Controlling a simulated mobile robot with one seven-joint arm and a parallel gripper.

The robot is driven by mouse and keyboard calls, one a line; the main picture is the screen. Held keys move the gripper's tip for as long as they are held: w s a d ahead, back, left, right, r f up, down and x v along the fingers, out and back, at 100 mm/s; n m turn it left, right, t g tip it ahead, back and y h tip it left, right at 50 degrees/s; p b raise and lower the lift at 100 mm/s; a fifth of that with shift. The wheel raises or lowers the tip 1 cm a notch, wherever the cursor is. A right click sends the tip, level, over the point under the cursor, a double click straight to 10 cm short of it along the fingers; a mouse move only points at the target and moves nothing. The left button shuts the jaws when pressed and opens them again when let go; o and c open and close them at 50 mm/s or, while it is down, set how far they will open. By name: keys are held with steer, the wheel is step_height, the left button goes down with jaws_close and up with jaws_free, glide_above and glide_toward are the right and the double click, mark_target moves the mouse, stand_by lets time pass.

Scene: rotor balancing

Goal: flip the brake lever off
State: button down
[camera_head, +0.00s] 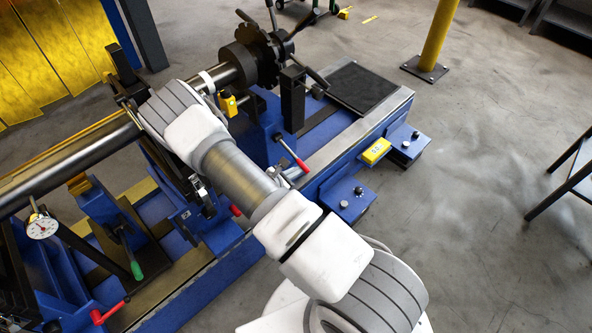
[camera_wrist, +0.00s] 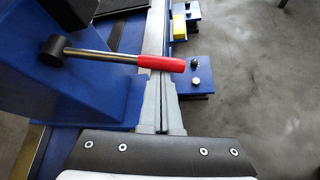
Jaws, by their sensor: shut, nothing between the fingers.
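The brake lever (camera_wrist: 150,61) shows in the wrist view as a metal rod with a red grip. It runs from a black hub on a blue block at the left to a free end at the right. In the head view the lever (camera_head: 291,150) slants down and right from the blue stand. My gripper (camera_wrist: 160,78) is shut and empty. Its fingertips are at the red grip, near its free end; I cannot tell whether they touch it. In the head view my own arm hides most of my gripper.
A blue box with knobs (camera_wrist: 197,80) and a yellow box (camera_wrist: 180,27) stand along the machine's edge. The rotor shaft (camera_head: 70,165) and black flanged hub (camera_head: 258,58) lie beyond my arm. A dial gauge (camera_head: 41,226) is at left.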

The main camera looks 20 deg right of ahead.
steer(key=shift+s+d+r+n+g+p, duration=0.1)
steer(key=shift+r+n+g+p, duration=0.15)
steer(key=shift+r+p, duration=0.3)
steer(key=shift+s+d+r+n+g+p, duration=0.15)
steer(key=shift+r+g+p, duration=0.1)
steer(key=shift+r+p, duration=0.25)
step_height(320, 180, up, 4)
steer(key=n+g+p, duration=0.1)
steer(key=h+p, duration=0.1)
steer(key=shift+f+n+g+p, duration=0.2)
steer(key=shift+n+g+p, duration=0.15)
steer(key=shift+n+g, duration=0.05)
step_height(320, 180, up, 4)
steer(key=p, duration=0.2)
glide_above(299, 160)
steer(key=s+a, duration=0.2)
steer(key=shift+w+r, duration=0.1)
steer(key=shift+r, duration=0.1)
steer(key=shift+w, duration=0.1)
